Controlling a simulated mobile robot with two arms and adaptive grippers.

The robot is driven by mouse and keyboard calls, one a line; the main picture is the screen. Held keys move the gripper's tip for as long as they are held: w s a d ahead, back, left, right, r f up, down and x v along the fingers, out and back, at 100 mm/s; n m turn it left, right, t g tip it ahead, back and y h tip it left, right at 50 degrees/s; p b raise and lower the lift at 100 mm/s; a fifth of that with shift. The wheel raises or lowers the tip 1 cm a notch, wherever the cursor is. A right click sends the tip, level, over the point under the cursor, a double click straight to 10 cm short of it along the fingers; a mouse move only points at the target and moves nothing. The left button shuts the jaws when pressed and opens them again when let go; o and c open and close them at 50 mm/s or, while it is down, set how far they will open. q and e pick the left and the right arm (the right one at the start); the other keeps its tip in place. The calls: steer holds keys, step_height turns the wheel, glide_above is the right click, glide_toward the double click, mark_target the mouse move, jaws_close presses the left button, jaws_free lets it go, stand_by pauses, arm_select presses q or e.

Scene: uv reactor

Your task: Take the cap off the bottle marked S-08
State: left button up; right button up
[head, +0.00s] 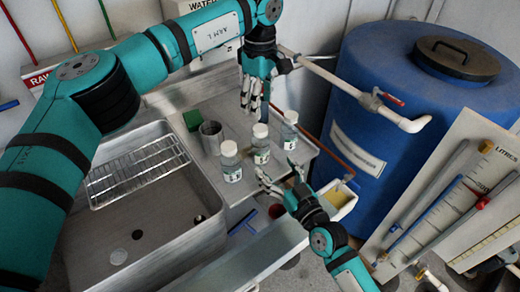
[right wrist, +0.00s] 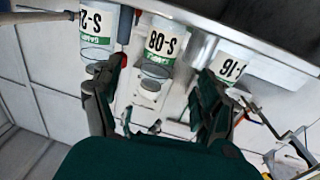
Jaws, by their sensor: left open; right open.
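Three clear bottles with white caps and labels stand in a row on the steel counter. The bottle marked S-08 (right wrist: 160,46) is the middle one in the right wrist view, with its white cap (right wrist: 150,85) on; the middle bottle (head: 261,155) in the head view appears to be the same one. My left gripper (head: 249,104) is open, fingers pointing down, above and slightly left of the middle cap (head: 260,131). My right gripper (head: 278,170) is open in front of the bottles; in the right wrist view its fingers (right wrist: 165,78) lie either side of S-08, contact unclear.
Neighbouring bottles stand close on the left (head: 230,162) and right (head: 289,132). A metal cup (head: 211,137) and green block (head: 192,120) are behind left. A sink with a wire rack (head: 138,170) lies left. A blue tank (head: 400,100) with a pipe (head: 335,80) stands right.

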mark_target(265, 154)
steer(key=x, duration=0.9)
steer(key=shift+d, duration=0.1)
jaws_close()
